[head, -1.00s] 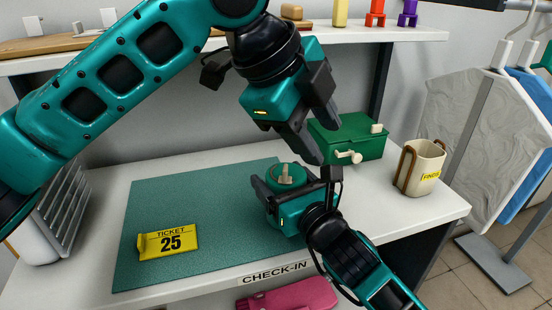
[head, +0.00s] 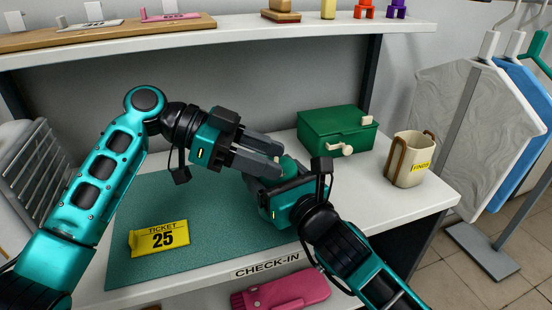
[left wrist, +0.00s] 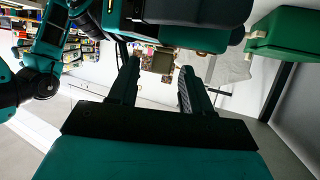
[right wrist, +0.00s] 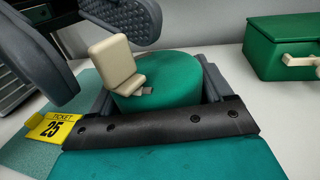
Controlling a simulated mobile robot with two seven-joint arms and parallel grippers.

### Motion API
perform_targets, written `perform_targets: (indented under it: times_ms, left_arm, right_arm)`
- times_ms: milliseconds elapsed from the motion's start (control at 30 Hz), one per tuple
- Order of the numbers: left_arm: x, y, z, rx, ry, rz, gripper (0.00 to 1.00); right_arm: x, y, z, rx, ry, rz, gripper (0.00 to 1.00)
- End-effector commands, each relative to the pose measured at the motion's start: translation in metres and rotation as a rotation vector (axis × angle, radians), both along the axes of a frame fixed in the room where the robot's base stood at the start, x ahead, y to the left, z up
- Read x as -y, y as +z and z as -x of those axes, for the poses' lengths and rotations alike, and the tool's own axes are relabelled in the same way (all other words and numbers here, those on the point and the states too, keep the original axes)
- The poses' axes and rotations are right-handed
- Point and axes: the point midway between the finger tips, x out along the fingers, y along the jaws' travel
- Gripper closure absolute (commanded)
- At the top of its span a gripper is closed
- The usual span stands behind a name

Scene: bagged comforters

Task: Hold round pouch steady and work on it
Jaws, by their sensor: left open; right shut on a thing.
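The round pouch (right wrist: 165,82) is a green drum with a beige pull tab (right wrist: 115,65) standing up at its near left edge. In the head view the pouch (head: 289,167) is mostly hidden behind my grippers, above the green mat. My right gripper (head: 287,183) is shut around the pouch's sides. My left gripper (head: 281,160) is open, coming from the left at the pouch's top. In the right wrist view its two dark fingers lie on either side of the tab, apart from it as far as I can tell. The left wrist view does not clearly show the pouch.
A yellow ticket marked 25 (head: 159,239) lies on the green mat (head: 130,268). A green box (head: 337,130) and a beige cup (head: 410,160) stand at the right of the white counter. A pink pouch (head: 282,292) lies below the front edge. A shelf (head: 250,37) runs above.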

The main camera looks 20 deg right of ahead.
Motion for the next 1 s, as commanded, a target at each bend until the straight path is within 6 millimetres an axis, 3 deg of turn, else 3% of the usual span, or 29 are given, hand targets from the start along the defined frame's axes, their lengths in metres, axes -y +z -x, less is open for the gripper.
perform_targets:
  times_ms: [200, 467, 1000]
  left_arm:
    - [0.016, -0.007, 0.006, 0.0, 0.0, -0.001, 0.51]
    - [0.017, -0.008, 0.007, 0.001, 0.001, -0.002, 0.51]
    - [0.017, -0.007, 0.007, 0.002, 0.0, -0.002, 1.0]
  right_arm:
    - [0.0, 0.0, 0.0, 0.0, 0.0, 0.0, 0.5]
    - [0.0, 0.0, 0.0, 0.0, 0.0, 0.0, 0.5]
    - [0.0, 0.0, 0.0, 0.0, -0.001, 0.0, 0.5]
